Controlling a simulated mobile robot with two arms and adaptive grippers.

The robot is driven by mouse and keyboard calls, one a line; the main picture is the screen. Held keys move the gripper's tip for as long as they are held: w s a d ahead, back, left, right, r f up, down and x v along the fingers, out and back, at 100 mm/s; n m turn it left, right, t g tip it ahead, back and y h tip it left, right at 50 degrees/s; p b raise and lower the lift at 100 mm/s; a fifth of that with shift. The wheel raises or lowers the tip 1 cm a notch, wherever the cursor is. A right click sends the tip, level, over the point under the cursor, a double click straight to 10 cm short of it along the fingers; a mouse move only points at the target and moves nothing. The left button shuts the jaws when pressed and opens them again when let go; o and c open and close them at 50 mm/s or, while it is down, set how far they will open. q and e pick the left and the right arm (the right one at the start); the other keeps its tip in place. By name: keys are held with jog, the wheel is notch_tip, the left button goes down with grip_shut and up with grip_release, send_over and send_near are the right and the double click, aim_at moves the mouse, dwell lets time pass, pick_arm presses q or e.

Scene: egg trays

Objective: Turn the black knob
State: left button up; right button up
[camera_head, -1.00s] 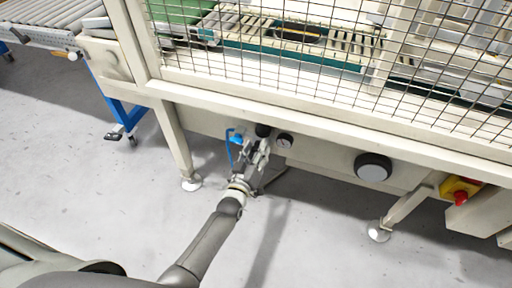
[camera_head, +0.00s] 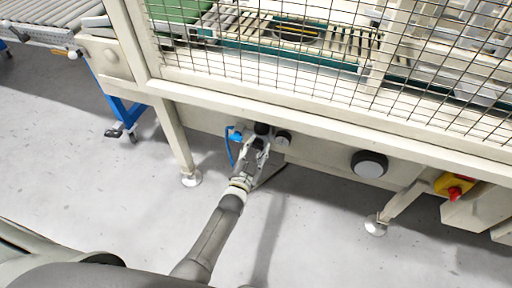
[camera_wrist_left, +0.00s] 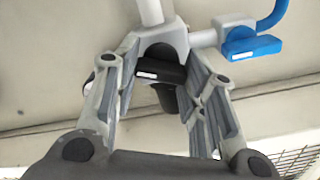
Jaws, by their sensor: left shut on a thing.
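The black knob (camera_head: 262,128) is on the small air unit under the machine's front beam, next to a round gauge (camera_head: 283,138). My left gripper (camera_head: 258,146) reaches up to this unit from below. In the left wrist view, a black part of the unit with a white label, seemingly the knob (camera_wrist_left: 160,73), sits between the two grey fingers of my left gripper (camera_wrist_left: 163,88). The fingers are shut on it, one on each side. The exact contact is partly hidden. My right gripper is not in view.
A blue valve handle (camera_head: 235,135) is close beside the unit; it also shows in the left wrist view (camera_wrist_left: 253,47). A larger round black dial (camera_head: 370,164) and a red-and-yellow switch (camera_head: 454,187) are to the right. A machine leg (camera_head: 176,142) stands left. The floor below is clear.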

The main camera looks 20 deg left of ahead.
pick_arm(q)
jog(key=shift+m, duration=1.2)
jog(key=o, duration=1)
jog(key=shift+s, duration=0.15)
jog(key=s, duration=1.1)
jog(key=shift+s+a, duration=0.15)
jog(key=shift+s, duration=0.2)
